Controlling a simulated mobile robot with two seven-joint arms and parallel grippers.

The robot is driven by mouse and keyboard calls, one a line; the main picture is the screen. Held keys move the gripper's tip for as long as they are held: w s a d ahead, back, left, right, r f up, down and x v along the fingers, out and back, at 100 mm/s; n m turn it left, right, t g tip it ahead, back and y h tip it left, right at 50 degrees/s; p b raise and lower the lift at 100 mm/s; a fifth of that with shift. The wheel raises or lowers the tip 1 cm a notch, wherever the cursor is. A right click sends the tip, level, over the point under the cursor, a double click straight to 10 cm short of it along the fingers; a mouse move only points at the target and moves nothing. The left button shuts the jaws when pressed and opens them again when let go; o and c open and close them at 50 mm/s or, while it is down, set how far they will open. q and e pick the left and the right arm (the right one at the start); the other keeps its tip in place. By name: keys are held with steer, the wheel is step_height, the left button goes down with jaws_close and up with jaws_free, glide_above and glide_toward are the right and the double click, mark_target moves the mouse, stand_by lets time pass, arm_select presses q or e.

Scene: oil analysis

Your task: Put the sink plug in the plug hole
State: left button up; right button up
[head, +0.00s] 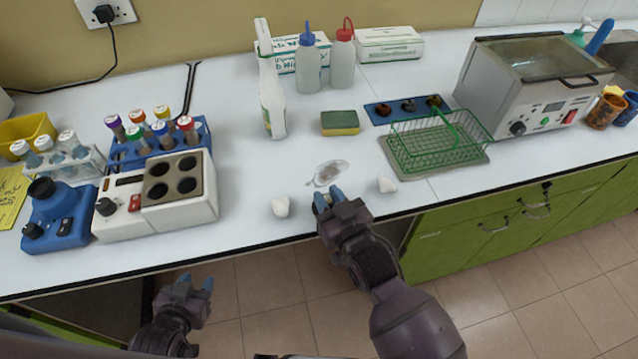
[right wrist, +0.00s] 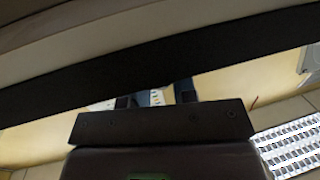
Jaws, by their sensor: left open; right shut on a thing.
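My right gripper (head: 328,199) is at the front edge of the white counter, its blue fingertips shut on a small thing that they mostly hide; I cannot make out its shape. A flat, pale grey oval thing (head: 331,172) with a thin curved outline lies on the counter just beyond the fingertips. I cannot tell whether it or the held thing is the sink plug. In the right wrist view the fingers (right wrist: 157,97) show small and partly hidden. My left gripper (head: 195,284) is open and empty, below the counter edge. No plug hole can be made out.
White lumps lie left (head: 280,206) and right (head: 387,184) of my right gripper. A sponge (head: 340,123), green wire basket (head: 437,142) and white bottle (head: 270,95) stand behind. A heating block (head: 180,192) is at left, a water bath (head: 530,85) at right. Counter between is fairly clear.

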mark_target(325, 195)
steer(key=x, duration=0.4)
steer(key=shift+r, duration=0.15)
steer(key=shift+w+a, duration=0.1)
steer(key=shift+w, duration=0.05)
steer(key=shift+f, duration=0.3)
steer(key=shift+f, duration=0.15)
steer(key=o, duration=0.9)
steer(key=shift+o, duration=0.2)
steer(key=v, duration=1.2)
